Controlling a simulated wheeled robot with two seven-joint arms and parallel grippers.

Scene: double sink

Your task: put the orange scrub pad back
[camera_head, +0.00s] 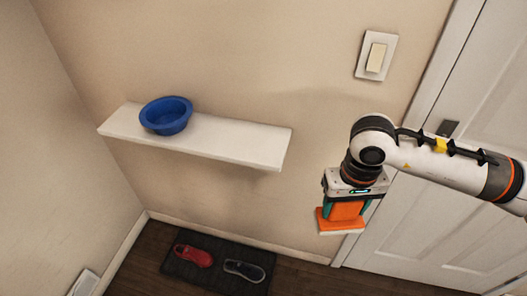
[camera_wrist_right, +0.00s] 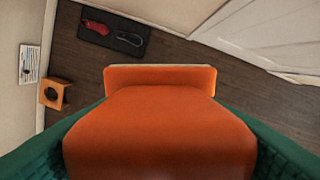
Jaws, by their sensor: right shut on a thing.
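The orange scrub pad (camera_head: 346,213) has an orange upper part and a pale layer along its bottom edge. My right gripper (camera_head: 346,208) is shut on it and holds it in the air, to the right of the white shelf. In the right wrist view the orange scrub pad (camera_wrist_right: 160,130) fills the lower middle, between the green fingers of my right gripper (camera_wrist_right: 160,140). The wall shelf (camera_head: 220,140) carries a blue bowl (camera_head: 166,114) near its left end. My left gripper is out of view.
The right part of the shelf is bare. A light switch (camera_head: 376,56) is on the wall above my right arm, and a white door (camera_head: 440,235) stands behind it. Shoes (camera_head: 194,256) lie on a dark mat (camera_head: 215,276) on the floor. An orange box-like object (camera_wrist_right: 54,93) stands by the wall.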

